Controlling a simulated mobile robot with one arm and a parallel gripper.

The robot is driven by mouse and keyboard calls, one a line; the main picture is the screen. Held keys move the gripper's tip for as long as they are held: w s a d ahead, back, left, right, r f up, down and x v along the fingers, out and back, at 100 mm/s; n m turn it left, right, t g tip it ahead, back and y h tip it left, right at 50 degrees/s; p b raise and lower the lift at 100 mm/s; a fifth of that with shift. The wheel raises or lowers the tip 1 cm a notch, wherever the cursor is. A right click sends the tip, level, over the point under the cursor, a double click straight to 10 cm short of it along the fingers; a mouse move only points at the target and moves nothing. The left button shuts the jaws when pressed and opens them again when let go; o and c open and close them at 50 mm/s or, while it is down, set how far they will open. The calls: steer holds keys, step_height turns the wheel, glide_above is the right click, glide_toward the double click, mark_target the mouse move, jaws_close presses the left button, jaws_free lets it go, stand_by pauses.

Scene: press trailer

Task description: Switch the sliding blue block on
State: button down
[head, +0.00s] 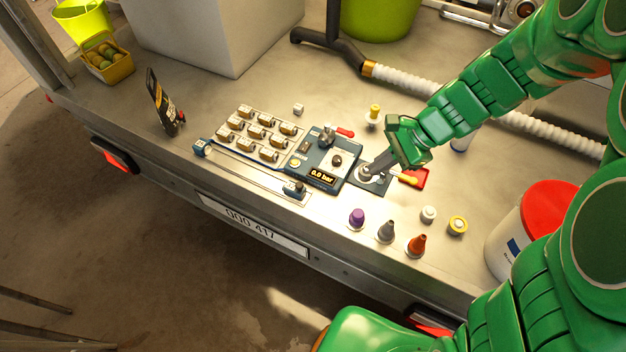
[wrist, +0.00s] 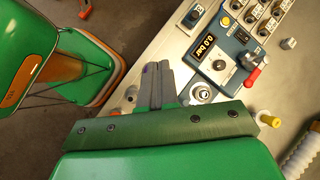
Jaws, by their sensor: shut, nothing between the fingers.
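I cannot tell which one slides. The right block also shows at the top of the wrist view (wrist: 192,17). My gripper (head: 366,174) is shut and empty, right of the panel, over or beside a dark plate with a round metal part. Its fingers (wrist: 155,70) are together in the wrist view, apart from both blocks.
The blue panel (head: 318,166) has a "0.0 bar" display, a knob and a red lever. A red-lidded bucket (head: 525,225) is at right.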

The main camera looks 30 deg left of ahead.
steer(key=w+a+f+m+y, duration=0.1)
steer(key=w+a+f+m, duration=0.3)
steer(key=a+f, duration=0.3)
step_height(320, 180, down, 3)
steer(key=shift+w+r, duration=0.1)
steer(key=shift+w, duration=0.25)
steer(key=shift+a, duration=0.15)
steer(key=x, duration=1)
steer(key=shift+s+a, duration=0.55)
steer(key=shift+a, duration=0.45)
steer(key=shift+s+a+f, duration=0.15)
steer(key=shift+a, duration=0.25)
steer(key=shift+s+a+f, duration=0.15)
steer(key=shift+s+a, duration=0.05)
steer(key=shift+a, duration=0.15)
steer(key=a, duration=2.3)
steer(key=shift+a, duration=0.2)
steer(key=shift+s, duration=0.1)
